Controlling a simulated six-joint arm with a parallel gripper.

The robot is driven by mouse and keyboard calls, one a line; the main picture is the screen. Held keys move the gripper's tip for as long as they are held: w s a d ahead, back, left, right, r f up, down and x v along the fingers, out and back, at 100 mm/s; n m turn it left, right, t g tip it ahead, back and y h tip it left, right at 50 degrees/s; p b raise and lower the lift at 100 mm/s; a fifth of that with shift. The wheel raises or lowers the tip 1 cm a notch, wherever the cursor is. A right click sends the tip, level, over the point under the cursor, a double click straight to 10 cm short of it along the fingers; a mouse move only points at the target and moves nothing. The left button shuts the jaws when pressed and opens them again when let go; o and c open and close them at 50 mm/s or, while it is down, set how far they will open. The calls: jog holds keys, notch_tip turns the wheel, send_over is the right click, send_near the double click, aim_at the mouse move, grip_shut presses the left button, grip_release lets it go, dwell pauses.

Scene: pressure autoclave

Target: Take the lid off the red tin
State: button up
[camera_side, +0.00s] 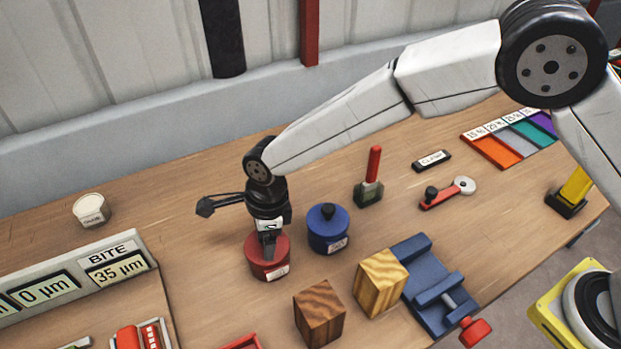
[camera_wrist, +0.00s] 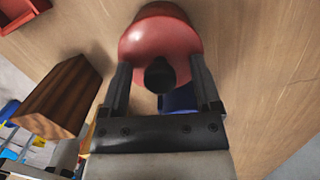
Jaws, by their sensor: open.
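The red tin (camera_side: 268,262) stands upright on the wooden bench, with a pale label low on its front. Its lid (camera_wrist: 160,38) shows from above in the wrist view, with a dark round knob (camera_wrist: 160,76) on top. My gripper (camera_side: 268,240) points down just over the tin. In the wrist view my gripper (camera_wrist: 158,75) is open, one finger on each side of the knob, with gaps between knob and fingers. In the side view the gripper hides the knob. I cannot tell whether the fingertips touch the lid.
A blue tin (camera_side: 328,232) with a dark knob stands close by on the right. A dark wooden block (camera_side: 319,313), a light wooden block (camera_side: 380,283) and a blue vise (camera_side: 432,290) are in front right. Bench space left of the red tin is clear.

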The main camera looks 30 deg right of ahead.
dwell(0.3)
grip_shut()
jog(key=shift+r, duration=0.2)
jog(key=shift+r, duration=0.6)
jog(key=s+d+r, duration=0.7)
jog(key=s+r, duration=0.4)
jog(key=shift+s+d+r, duration=0.25)
jog(key=shift+s+d, duration=0.1)
jog(key=shift+d, duration=0.05)
dwell(0.4)
